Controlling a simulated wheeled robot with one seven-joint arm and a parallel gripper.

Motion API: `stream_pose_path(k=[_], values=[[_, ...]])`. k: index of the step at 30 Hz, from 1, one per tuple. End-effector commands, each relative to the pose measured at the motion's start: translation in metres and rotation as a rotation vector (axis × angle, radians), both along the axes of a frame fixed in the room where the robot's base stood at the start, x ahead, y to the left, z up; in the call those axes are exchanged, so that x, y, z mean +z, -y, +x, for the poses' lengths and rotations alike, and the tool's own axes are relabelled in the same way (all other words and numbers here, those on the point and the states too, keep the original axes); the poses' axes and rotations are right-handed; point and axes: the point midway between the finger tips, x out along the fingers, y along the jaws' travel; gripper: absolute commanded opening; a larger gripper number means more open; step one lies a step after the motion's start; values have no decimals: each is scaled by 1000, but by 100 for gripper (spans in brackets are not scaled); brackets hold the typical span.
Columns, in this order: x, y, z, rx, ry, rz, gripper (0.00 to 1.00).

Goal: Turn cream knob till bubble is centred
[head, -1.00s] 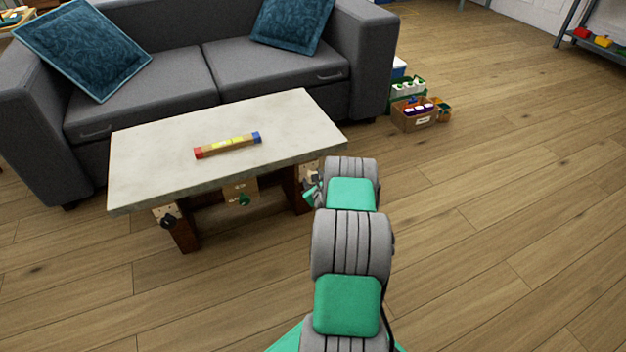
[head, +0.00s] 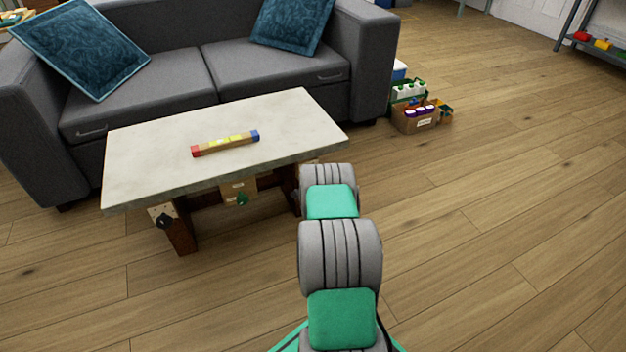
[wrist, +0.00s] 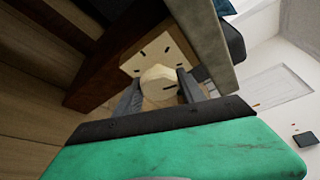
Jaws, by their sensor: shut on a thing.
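In the wrist view, the cream knob (wrist: 159,77) sits on a pale wooden plate (wrist: 160,45) with dark tick marks, on the table's dark leg. My gripper (wrist: 160,90) has a finger on each side of the knob and is shut on it. In the head view, my arm hides the gripper and this knob. The spirit level (head: 226,143), with a red end, a blue end and a yellow middle, lies on the pale tabletop (head: 150,170). Its bubble is too small to make out.
A black knob (head: 164,221) is on the left leg and a green knob (head: 242,199) under the table's middle. A grey sofa (head: 150,100) stands close behind. A cardboard box (head: 415,122) with bottles is on the floor at right.

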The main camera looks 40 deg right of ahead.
Motion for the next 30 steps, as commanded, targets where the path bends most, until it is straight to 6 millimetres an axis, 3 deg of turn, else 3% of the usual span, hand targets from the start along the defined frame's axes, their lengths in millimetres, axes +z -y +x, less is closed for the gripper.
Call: stream_pose_path(k=[13, 14, 22, 30], values=[[-4, -2, -1, 1, -10, -5, 6], [-4, -2, -1, 1, -10, -5, 47], [-2, -1, 0, 1, -6, -6, 69], [0, -2, -3, 1, -6, -7, 69]])
